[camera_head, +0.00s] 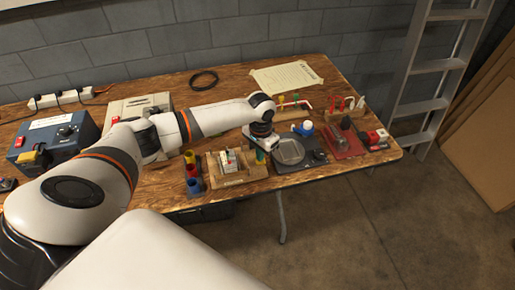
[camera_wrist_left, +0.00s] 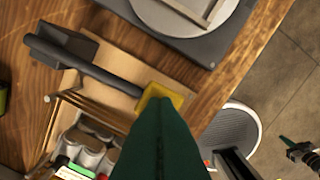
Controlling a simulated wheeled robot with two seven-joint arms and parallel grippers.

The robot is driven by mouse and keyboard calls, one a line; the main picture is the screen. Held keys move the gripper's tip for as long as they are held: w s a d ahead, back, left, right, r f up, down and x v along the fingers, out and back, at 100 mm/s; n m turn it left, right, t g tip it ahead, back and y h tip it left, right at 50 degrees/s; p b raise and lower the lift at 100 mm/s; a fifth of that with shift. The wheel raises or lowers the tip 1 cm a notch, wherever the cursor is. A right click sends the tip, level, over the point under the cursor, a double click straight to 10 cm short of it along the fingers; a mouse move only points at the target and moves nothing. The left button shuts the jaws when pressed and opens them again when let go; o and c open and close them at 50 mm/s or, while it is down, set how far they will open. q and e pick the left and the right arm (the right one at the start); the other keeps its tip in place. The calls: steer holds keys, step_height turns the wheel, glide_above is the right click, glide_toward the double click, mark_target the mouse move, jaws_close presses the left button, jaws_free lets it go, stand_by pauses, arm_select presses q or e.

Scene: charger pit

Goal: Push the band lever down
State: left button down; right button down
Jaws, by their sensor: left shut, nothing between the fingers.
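The band lever (camera_wrist_left: 110,78) is a dark grey bar with a yellow end pad (camera_wrist_left: 172,92). It runs from a dark block (camera_wrist_left: 62,44) on a wooden base in the left wrist view. My left gripper (camera_head: 260,157) is shut and empty, its green fingers pointing down at the wooden fixture (camera_head: 238,178) in the head view. In the left wrist view the green fingertip (camera_wrist_left: 153,104) overlaps the yellow pad; I cannot tell whether they touch. What looks like my right gripper (camera_wrist_left: 287,142) shows small at the right edge there, apart from the table.
White cylindrical cells (camera_wrist_left: 88,157) stand in the fixture beside the lever. A dark scale-like device (camera_head: 312,157) with a round plate is close on the right. Coloured cups (camera_head: 193,177) are on the left. The table's front edge is near.

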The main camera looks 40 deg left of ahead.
arm_select(q)
steer(key=shift+f, duration=0.95)
steer(key=shift+r, duration=0.1)
stand_by(0.4)
step_height(320, 180, up, 8)
steer(key=p, duration=0.8)
steer(key=shift+p, duration=0.4)
steer(key=shift+f, duration=0.2)
